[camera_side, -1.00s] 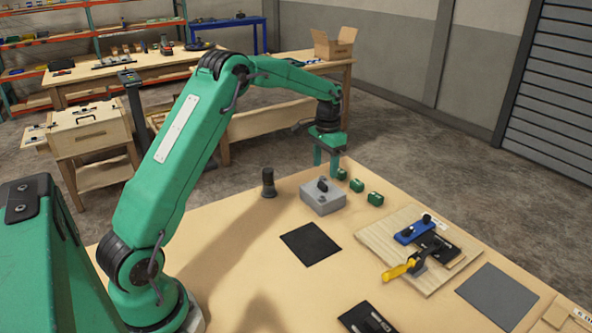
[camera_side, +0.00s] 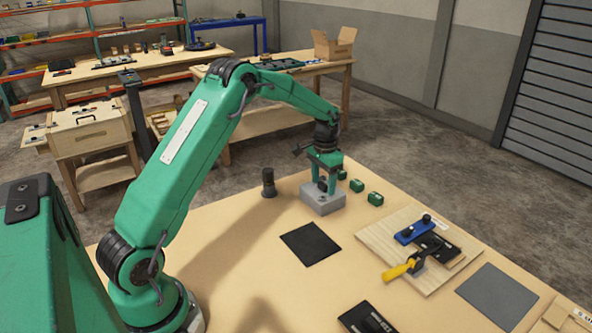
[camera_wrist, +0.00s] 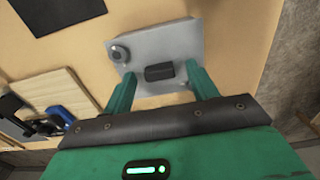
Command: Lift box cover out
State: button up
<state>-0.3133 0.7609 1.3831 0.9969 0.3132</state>
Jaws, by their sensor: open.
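A grey box (camera_side: 322,201) with a grey cover stands on the table toward its back edge. In the wrist view the cover (camera_wrist: 186,43) fills the area beyond my fingers, with a dark block-shaped handle (camera_wrist: 159,72) near its front edge and a round knob (camera_wrist: 119,53) at one corner. My gripper (camera_side: 324,187) is over the box, with its fingers pointing down close to the cover. In the wrist view my gripper (camera_wrist: 163,90) is open, one finger to each side of the handle. I cannot tell whether the fingers touch the cover.
Small green blocks (camera_side: 375,198) sit right of the box. A dark cylinder (camera_side: 268,182) stands to its left. A black mat (camera_side: 310,244) lies in front. A wooden board (camera_side: 440,268) with a blue part (camera_side: 414,231) and a yellow-handled clamp (camera_side: 399,270) is further right.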

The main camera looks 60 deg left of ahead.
aim_at(324, 184)
jog(key=shift+c, duration=0.5)
jog(key=c, duration=1)
jog(key=shift+r, duration=0.15)
jog(key=shift+r, duration=0.45)
notch_tip(324, 184, up, 3)
jog(key=shift+r, duration=0.2)
jog(key=s+d+r, duration=0.2)
jog(key=d+r, duration=0.4)
jog(key=d, duration=0.5)
jog(key=shift+s+d+r, duration=0.2)
jog(key=shift+s+r, duration=0.05)
jog(key=shift+s, duration=0.05)
jog(key=shift+r, duration=0.1)
jog(key=shift+r, duration=1.9)
